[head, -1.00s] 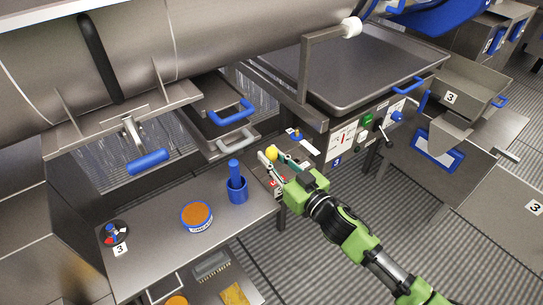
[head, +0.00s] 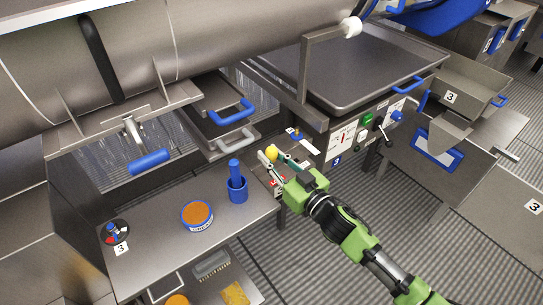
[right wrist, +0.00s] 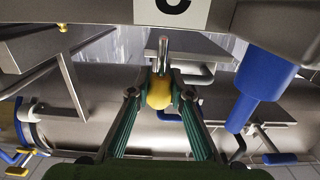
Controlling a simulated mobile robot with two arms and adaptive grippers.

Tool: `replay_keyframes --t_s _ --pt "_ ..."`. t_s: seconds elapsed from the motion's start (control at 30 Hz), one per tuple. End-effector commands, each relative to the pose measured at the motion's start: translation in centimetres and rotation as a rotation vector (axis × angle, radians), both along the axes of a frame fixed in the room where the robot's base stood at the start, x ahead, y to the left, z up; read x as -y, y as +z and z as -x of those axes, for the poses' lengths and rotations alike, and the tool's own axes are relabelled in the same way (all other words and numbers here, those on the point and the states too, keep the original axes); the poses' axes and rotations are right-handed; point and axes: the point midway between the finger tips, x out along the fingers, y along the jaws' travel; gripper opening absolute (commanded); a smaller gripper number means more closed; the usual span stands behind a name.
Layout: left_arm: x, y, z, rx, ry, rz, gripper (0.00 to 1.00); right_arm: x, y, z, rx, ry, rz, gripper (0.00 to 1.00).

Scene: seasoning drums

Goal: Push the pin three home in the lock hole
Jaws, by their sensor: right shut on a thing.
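Pin three has a round yellow knob (head: 271,152) and a bare steel shank (right wrist: 163,52). My right gripper (head: 274,159) is shut on the knob, beside the right end of the steel shelf. In the right wrist view the green fingers of the gripper (right wrist: 160,98) close on the knob from both sides. The shank points away from the fingers there, and part of its length shows. I cannot make out the lock hole, nor tell whether the shank's tip is in it. My left gripper is not in view.
A steel shelf (head: 148,237) carries a blue cup (head: 238,190) with a blue handle, a round tub (head: 197,215) of orange seasoning and a dark disc (head: 114,231). A control panel (head: 345,137) and a blue-handled drawer (head: 222,104) are close to the right gripper.

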Motion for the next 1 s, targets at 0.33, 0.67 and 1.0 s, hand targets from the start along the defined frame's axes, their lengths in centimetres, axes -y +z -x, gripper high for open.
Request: replay_keyframes --t_s 0.33,0.67,1.0 --pt "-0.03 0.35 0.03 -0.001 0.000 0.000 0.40 0.01 0.10 -0.01 -0.001 0.000 -0.001 0.00" --pt "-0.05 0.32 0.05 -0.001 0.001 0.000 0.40 0.02 -0.02 0.00 0.001 0.000 0.001 0.00" --pt "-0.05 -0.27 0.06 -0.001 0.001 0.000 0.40 0.03 -0.76 -0.01 0.000 0.000 0.000 0.00"
